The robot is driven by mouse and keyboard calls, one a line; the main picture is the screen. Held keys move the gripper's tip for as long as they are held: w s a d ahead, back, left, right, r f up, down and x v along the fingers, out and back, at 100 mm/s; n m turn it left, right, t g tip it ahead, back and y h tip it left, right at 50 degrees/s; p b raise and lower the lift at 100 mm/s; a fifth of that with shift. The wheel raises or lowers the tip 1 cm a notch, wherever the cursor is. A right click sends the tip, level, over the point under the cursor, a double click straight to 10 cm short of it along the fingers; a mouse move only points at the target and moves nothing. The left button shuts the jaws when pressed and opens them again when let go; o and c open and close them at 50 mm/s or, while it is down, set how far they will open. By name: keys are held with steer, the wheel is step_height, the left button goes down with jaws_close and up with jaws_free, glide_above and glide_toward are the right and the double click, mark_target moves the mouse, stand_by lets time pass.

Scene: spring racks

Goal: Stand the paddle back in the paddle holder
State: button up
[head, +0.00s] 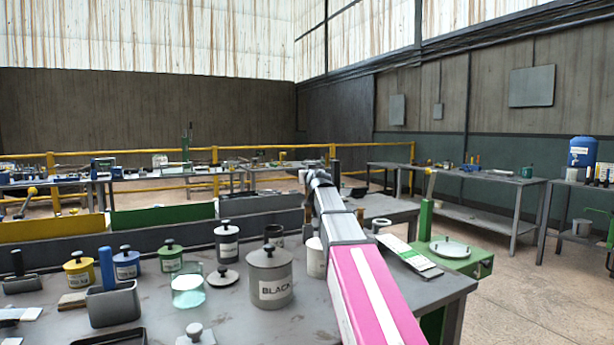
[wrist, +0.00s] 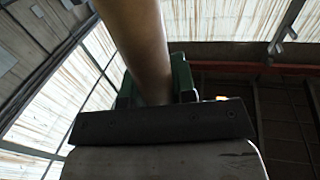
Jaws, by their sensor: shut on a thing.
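The paddle's shaft (wrist: 147,45) shows in the wrist view as a thick, smooth tan-brown rod. It runs from the top edge down between the two dark green fingers of my gripper (wrist: 155,85). My gripper is shut on it. The paddle's other end is out of frame. In the head view my pink and grey arm reaches away over the table's right part, and I cannot make out the gripper or the paddle beyond it. I cannot tell for sure which thing is the paddle holder; a dark open cup (head: 273,234) stands behind the large grey BLACK canister.
The near table (head: 235,318) carries the BLACK canister (head: 270,281), a glass beaker (head: 189,291), small coloured lidded pots (head: 126,264) and a grey bin (head: 113,307). A green machine with a round plate (head: 449,249) stands right of the arm. Open floor lies farther right.

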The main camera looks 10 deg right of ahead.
steer(key=shift+f, duration=4.05)
stand_by(0.8)
steer(key=o, duration=1.5)
step_height(320, 180, up, 7)
glide_above(307, 194)
steer(key=w, duration=0.3)
steer(key=shift+s+d, duration=0.1)
steer(key=shift+d, duration=0.1)
steer(key=shift+s, duration=0.1)
